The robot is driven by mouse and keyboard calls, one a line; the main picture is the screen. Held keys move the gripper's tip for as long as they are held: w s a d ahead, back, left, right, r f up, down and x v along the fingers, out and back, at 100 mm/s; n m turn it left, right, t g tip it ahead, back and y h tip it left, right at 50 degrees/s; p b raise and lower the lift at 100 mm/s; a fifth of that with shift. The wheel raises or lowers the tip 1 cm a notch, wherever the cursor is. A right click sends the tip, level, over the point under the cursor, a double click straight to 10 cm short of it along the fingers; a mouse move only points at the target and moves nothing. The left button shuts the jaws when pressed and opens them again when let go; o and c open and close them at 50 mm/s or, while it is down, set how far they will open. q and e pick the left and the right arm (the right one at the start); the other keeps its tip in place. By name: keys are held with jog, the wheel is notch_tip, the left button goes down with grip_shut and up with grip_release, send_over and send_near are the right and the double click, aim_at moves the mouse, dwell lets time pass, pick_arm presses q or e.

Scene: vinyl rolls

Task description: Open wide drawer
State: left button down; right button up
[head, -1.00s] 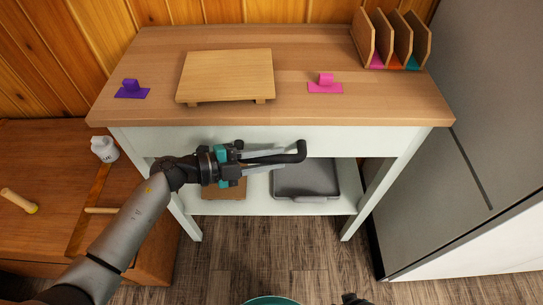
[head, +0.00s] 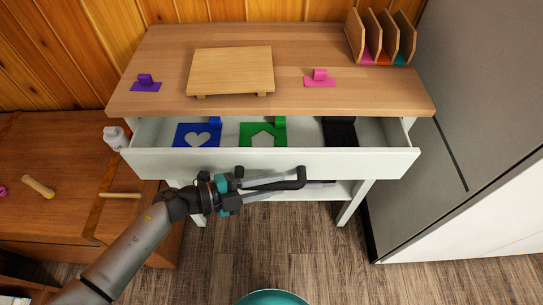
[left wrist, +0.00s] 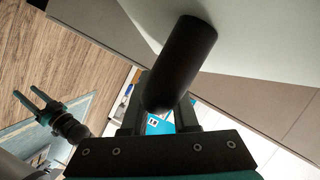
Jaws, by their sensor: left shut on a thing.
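The wide drawer (head: 270,163) under the wooden top of the white table stands pulled out, with its inside showing. Its black bar handle (head: 301,178) is on the drawer front. My left gripper (head: 285,184) is shut on the handle, and its fingers reach it from the left. In the left wrist view the handle (left wrist: 182,62) is a dark rod between the fingers, close to the pale drawer front. My right gripper (left wrist: 31,97) shows in the left wrist view over the floor, with its two fingers apart and empty.
In the drawer lie a blue heart stencil (head: 197,135), a green stencil (head: 263,134) and a black item (head: 339,131). A wooden board (head: 231,69), purple (head: 146,83) and pink (head: 320,79) pieces and a divider rack (head: 383,38) are on top. A grey cabinet (head: 445,130) stands close right.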

pick_arm(q)
jog(key=s+p, duration=0.2)
jog(key=s, duration=0.6)
jog(key=shift+s+p, duration=0.35)
jog(key=shift+p, duration=0.05)
pick_arm(e)
jog(key=shift+g, duration=0.4)
jog(key=shift+s+a+r, duration=0.65)
jog(key=shift+s+r, duration=0.2)
jog(key=shift+s, duration=0.05)
jog(key=shift+s+a+r, duration=0.6)
jog(key=shift+s+r, duration=0.2)
jog(key=shift+s, duration=0.05)
pick_arm(q)
jog(key=c, duration=0.7)
grip_release()
jog(key=shift+a, duration=0.1)
jog(key=p+v, duration=0.1)
jog(key=v, duration=1.4)
pick_arm(e)
jog(key=shift+s+a+r, duration=0.4)
jog(key=shift+a+r, duration=0.05)
jog(key=shift+r, duration=0.25)
